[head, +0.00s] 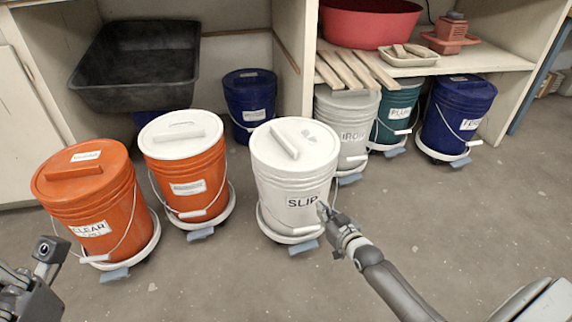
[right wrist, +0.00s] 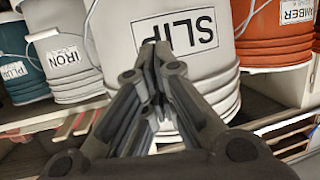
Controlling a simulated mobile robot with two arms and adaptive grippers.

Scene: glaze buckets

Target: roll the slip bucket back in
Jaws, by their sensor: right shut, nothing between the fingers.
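The white slip bucket (head: 292,185) stands upright on the floor in front of the shelving, on a round white dolly (head: 290,234) with a blue-grey tab. Its lid has a raised bar handle, and its label reads SLIP. My right gripper (head: 324,209) is shut and empty, with its tips at the right part of the label. In the right wrist view the slip bucket (right wrist: 215,70) fills the middle, upside down, with the shut fingers against or just before the label; contact is unclear. My left gripper (head: 42,262) shows only partly at the lower left, its jaws unclear.
Two orange buckets (head: 92,200) (head: 188,172) on dollies stand left of the slip bucket. A blue bucket (head: 250,88) stands behind it under the shelf. The IRON bucket (head: 345,125) and other buckets stand at right. Open floor (head: 460,220) lies at front right.

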